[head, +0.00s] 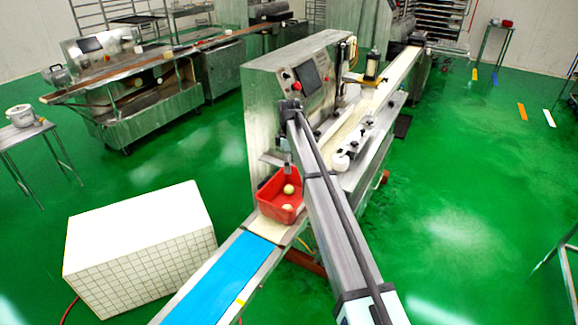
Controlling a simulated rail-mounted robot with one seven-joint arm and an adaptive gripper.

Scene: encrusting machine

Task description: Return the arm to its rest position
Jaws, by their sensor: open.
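My arm reaches from the bottom right up to the encrusting machine (262,115), in front of its control panel. My gripper (287,165) is at the far end of the arm, pointing down above the red bin (267,208). It is open, and I see nothing held in it; its fingers are small and partly hidden by the arm. In the red bin lie two pale round dough balls (289,189), one behind the other. The bin sits on the near end of the machine's line.
A blue conveyor belt (222,278) runs toward the lower left. A white tiled block (140,245) stands left of it. A small table (28,133) with a white pot is at the far left. Another machine line (135,100) stands behind. Green floor (460,190) is clear on the right.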

